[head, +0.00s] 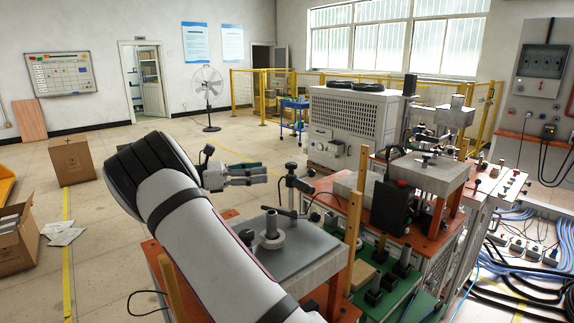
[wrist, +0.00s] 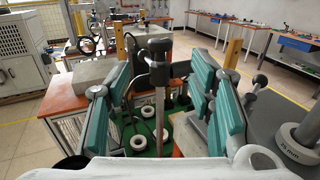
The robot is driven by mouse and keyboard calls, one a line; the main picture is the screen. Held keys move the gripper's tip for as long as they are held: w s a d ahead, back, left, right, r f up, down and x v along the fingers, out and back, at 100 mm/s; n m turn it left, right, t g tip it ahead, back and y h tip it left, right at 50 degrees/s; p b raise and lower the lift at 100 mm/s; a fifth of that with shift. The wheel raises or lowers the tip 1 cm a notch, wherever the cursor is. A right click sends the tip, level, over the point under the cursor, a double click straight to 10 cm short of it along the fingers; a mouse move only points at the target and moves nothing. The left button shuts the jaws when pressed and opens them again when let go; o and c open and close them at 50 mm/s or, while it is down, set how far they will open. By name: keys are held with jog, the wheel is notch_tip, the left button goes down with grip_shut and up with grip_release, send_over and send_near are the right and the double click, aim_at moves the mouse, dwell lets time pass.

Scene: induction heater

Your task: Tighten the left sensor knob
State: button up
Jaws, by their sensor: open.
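A sensor stand (head: 291,190), a metal post with a black knob-like top (head: 291,168) and a dark side arm, rises at the back of the grey plate on the left bench. My gripper (head: 266,173), with teal finger pads, is open and empty just left of this top, apart from it in the head view. In the wrist view a post with a black cylindrical top (wrist: 160,48) and dark cross-arm stands between the spread fingers of my gripper (wrist: 160,72). I cannot tell its distance beyond them. Which small part is the left sensor knob is unclear.
A metal flanged piece (head: 271,238) stands on the grey plate (head: 318,255). Wooden posts (head: 354,225) flank the bench. A black box with a red button (head: 391,205) and a second fixture (head: 425,160) stand to the right. Cables cover the right floor; the left floor is mostly open.

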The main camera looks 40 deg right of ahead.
aim_at(291, 163)
jog(key=p+x, duration=0.3)
jog(key=x, duration=0.7)
jog(key=shift+s+d, duration=0.2)
grip_shut()
jog(key=shift+b, duration=0.3)
